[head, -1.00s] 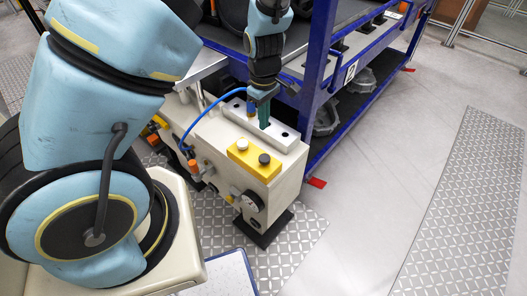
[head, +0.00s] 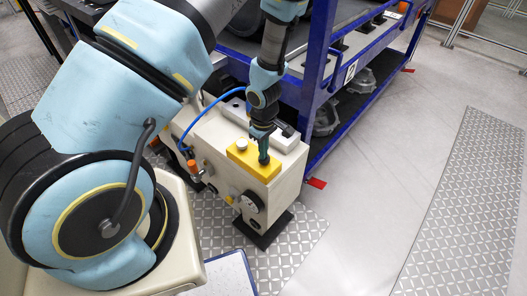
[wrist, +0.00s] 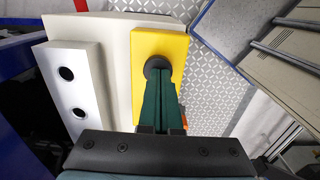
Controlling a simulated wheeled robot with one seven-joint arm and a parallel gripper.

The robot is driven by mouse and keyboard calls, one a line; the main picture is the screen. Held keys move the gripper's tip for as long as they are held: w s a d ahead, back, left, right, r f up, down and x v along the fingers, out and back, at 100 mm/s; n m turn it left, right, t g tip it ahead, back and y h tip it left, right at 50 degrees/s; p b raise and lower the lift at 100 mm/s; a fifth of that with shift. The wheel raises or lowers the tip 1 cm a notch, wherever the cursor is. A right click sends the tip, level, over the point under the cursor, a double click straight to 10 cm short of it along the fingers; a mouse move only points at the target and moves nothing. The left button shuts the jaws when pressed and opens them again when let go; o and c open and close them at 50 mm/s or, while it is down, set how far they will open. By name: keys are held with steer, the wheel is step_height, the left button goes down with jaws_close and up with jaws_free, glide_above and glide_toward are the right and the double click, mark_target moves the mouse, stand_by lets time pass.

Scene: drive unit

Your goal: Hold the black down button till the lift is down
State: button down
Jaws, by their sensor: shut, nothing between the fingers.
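The yellow button box (head: 243,158) sits on top of the cream cabinet. It also shows in the wrist view (wrist: 145,42). The black button (wrist: 153,64) is at the fingertips in the wrist view, partly covered by them; my fingers hide it in the head view. My gripper (head: 263,160) points down over it with its green fingers closed together. The fingertips (wrist: 158,76) look to be at or just over the button; I cannot tell whether it is pressed in. The white button (head: 241,145) is beside them. I cannot make out the lift's height.
The cream cabinet (head: 213,139) carries a white block (wrist: 67,85) with dark holes next to the button box. A blue hose (head: 206,108) loops over its left side. A blue rack (head: 319,75) stands close behind. The floor on the right is open.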

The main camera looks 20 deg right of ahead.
step_height(320, 180, down, 2)
steer(key=shift+b, duration=1.15)
steer(key=shift+s+a+f, duration=0.15)
steer(key=shift+f, duration=0.05)
steer(key=shift+f+b, duration=0.15)
steer(key=shift+b, duration=0.3)
steer(key=shift+s, duration=0.2)
stand_by(3.5)
steer(key=r+p, duration=0.1)
steer(key=r, duration=0.1)
steer(key=r+p, duration=0.4)
steer(key=shift+w+d+r, duration=0.2)
steer(key=shift+w+d, duration=0.05)
steer(key=shift+w, duration=0.15)
step_height(320, 180, up, 9)
steer(key=shift+w+r, duration=0.1)
